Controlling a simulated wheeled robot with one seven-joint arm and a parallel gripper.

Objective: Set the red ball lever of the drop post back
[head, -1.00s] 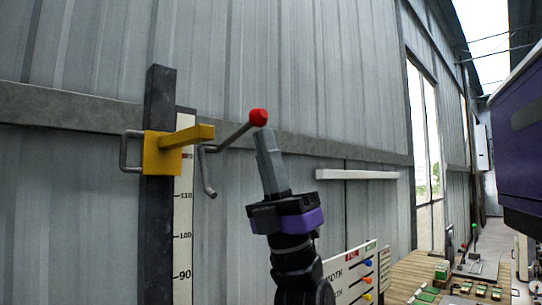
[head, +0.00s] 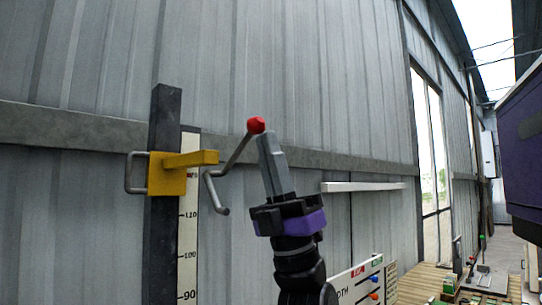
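The drop post (head: 164,235) is a dark upright with a yellow carriage (head: 170,178) on it, whose yellow arm juts to the right. A grey bent lever (head: 236,157) beside that arm slants up to the right and ends in a red ball (head: 256,124). My gripper (head: 267,138) points upward, its grey fingertips just right of and below the ball. Whether they touch the ball is unclear. The fingers overlap in this view, so the gap between them is hidden. No ball shows between them.
A white scale strip (head: 188,245) with height marks runs beside the post. A grey handle (head: 131,172) sticks out left of the carriage. A pale bar (head: 362,187) is on the corrugated wall to the right. A sign board (head: 357,283) stands low right.

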